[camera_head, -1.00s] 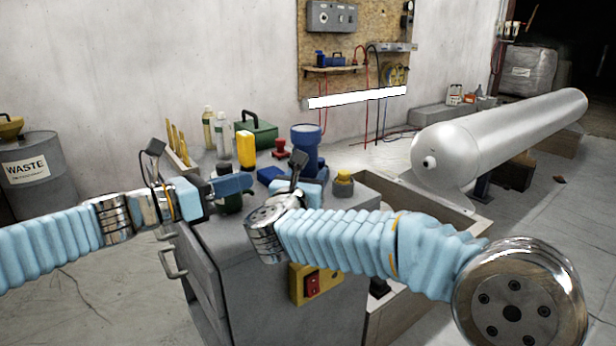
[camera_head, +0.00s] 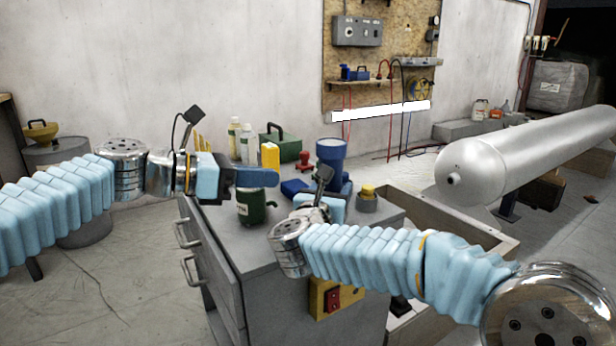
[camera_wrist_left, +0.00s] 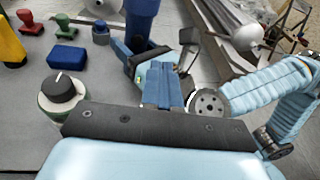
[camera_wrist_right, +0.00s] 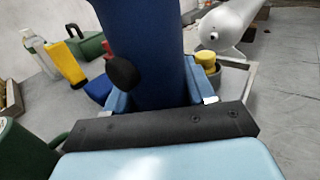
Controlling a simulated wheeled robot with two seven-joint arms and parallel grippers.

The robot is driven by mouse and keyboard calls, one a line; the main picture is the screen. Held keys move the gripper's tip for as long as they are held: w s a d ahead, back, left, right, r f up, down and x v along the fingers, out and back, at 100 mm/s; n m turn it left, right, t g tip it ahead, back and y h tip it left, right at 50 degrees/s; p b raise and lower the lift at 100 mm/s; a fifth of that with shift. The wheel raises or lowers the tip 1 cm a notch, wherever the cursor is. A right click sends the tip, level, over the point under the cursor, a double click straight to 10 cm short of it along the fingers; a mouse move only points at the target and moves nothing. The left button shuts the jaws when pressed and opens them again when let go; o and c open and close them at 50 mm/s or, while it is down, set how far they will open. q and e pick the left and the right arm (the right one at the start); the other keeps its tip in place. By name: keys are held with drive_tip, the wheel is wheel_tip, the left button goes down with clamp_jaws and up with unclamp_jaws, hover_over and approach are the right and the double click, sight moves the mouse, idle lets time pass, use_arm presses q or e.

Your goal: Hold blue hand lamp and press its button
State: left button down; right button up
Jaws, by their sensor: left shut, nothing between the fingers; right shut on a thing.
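The blue hand lamp (camera_head: 331,160) stands upright on the grey cabinet, a blue cylinder with a wider head on top. My right gripper (camera_head: 335,203) is shut around its lower body; in the right wrist view the lamp (camera_wrist_right: 152,50) rises between the fingers.
A large silver tank (camera_head: 540,150) lies at right.

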use_arm(q)
drive_tip(key=a+r+y, duration=0.1)
drive_tip(key=a+y, duration=0.1)
drive_tip(key=a+r+y, duration=0.1)
drive_tip(key=a, duration=0.1)
drive_tip(key=shift+s+r+n+y, duration=0.15)
drive_tip(key=shift+r+n+y, duration=0.25)
drive_tip(key=shift+d, duration=0.1)
approach(317, 183)
wheel_tip(317, 183, down, 2)
drive_tip(key=d, duration=0.1)
drive_tip(key=shift+w+d+f, duration=0.15)
drive_tip(key=shift+w+d, duration=1.05)
drive_tip(key=shift+w, duration=0.05)
drive_tip(key=shift+w+d, duration=0.35)
drive_tip(key=shift+d, duration=0.2)
drive_tip(key=shift+w, duration=0.1)
